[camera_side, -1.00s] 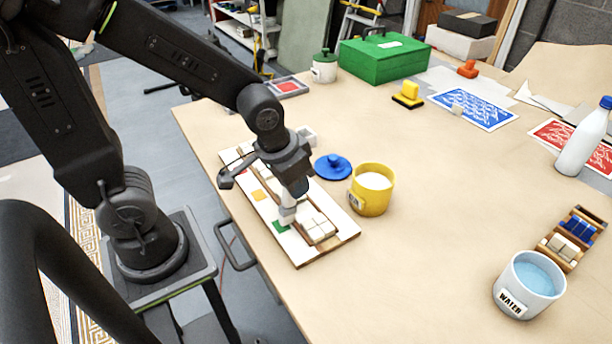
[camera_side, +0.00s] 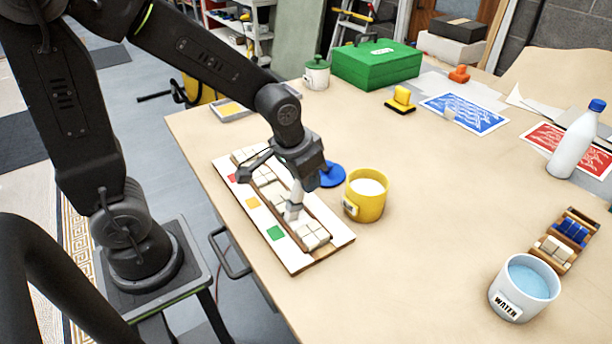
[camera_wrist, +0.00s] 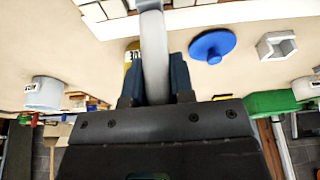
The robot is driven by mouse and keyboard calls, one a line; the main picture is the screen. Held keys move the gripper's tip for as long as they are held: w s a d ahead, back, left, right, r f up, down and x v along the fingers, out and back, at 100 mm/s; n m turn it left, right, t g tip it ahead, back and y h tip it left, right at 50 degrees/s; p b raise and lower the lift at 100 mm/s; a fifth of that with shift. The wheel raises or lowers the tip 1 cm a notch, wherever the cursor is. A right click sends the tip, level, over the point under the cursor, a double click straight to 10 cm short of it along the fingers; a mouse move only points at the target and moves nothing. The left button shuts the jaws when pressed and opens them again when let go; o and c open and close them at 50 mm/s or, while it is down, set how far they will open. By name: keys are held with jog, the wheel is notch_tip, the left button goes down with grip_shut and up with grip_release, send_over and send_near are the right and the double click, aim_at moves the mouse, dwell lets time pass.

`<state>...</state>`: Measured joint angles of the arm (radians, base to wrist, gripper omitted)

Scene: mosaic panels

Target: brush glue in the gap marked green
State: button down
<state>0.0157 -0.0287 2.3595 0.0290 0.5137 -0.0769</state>
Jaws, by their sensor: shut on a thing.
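A white panel (camera_side: 296,265) lies on the table, with red, orange and green squares along its near side. The green square (camera_side: 276,233) is in plain view. Beside the squares, white tiles (camera_side: 312,236) sit in groups in a wooden-edged channel. My gripper (camera_side: 303,184) is shut on a pale brush (camera_side: 294,206), which points down over the tile channel. The brush handle (camera_wrist: 154,45) also shows between the fingers in the wrist view. The brush tip is at the tiles near the green square; I cannot tell whether it touches. A yellow glue pot (camera_side: 366,197) stands right of the panel.
A blue lid (camera_side: 332,174) lies between panel and pot, partly behind my gripper. The water cup (camera_side: 524,287) and a tile rack (camera_side: 567,240) stand at the right. A green box (camera_side: 377,64) stands at the back. The middle of the table is clear.

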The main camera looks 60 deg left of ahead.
aim_at(294, 189)
jog(key=s, duration=0.3)
jog(key=shift+s+r, duration=0.1)
jog(key=shift+s, duration=0.05)
jog(key=shift+s+f, duration=0.2)
jog(key=shift+s, duration=0.55)
notch_tip(294, 189, up, 8)
jog(key=shift+r, duration=0.25)
jog(key=shift+s, duration=0.1)
